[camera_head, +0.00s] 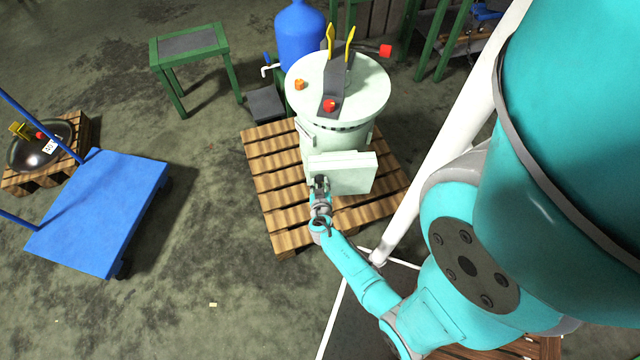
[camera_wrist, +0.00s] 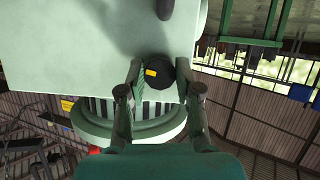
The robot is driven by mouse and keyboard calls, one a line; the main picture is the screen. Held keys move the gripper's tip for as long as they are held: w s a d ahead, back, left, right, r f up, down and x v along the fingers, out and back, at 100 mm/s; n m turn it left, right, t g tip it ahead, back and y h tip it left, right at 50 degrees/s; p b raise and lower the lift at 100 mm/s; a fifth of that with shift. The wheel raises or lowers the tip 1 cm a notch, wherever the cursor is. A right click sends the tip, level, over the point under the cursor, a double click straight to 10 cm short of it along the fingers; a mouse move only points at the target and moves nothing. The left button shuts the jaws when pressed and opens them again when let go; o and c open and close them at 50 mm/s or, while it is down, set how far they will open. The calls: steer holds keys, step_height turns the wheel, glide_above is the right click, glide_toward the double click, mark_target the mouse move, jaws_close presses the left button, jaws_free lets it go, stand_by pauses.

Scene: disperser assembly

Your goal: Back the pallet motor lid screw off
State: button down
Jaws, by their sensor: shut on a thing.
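The pale green motor unit (camera_head: 335,100) stands upright on a wooden pallet (camera_head: 272,185). A pale box with a flat lid (camera_head: 345,172) sticks out from its front side. In the wrist view the pale face of the box (camera_wrist: 90,40) fills the upper left. A round black screw knob (camera_wrist: 157,80) with a yellow mark sits at its edge. My gripper (camera_wrist: 160,70) has one finger on each side of this knob and is shut on it. In the head view my gripper (camera_head: 320,185) is at the box's left front corner, where the knob is hidden.
A blue cart (camera_head: 100,210) and a small pallet with a dark bowl-shaped part (camera_head: 38,150) stand at left. A green table (camera_head: 188,45) and a blue tank (camera_head: 300,35) are behind. A second dark knob (camera_wrist: 165,8) shows above.

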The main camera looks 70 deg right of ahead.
steer(key=n+g+h, duration=0.1)
steer(key=n+g, duration=0.1)
steer(key=n, duration=0.1)
steer(key=shift+w+n, duration=0.15)
steer(key=shift+n, duration=0.25)
steer(key=n+g+h, duration=0.1)
steer(key=n, duration=0.1)
steer(key=n+g+h, duration=0.1)
steer(key=n, duration=0.1)
steer(key=shift+a+f, duration=0.1)
steer(key=n+h, duration=0.2)
steer(key=n, duration=0.2)
steer(key=shift+w+f+n, duration=0.1)
steer(key=shift+n, duration=0.2)
steer(key=n+h, duration=0.2)
steer(key=n, duration=0.2)
steer(key=shift+f+n, duration=0.1)
steer(key=shift+n, duration=0.2)
steer(key=c, duration=0.8)
jaws_free()
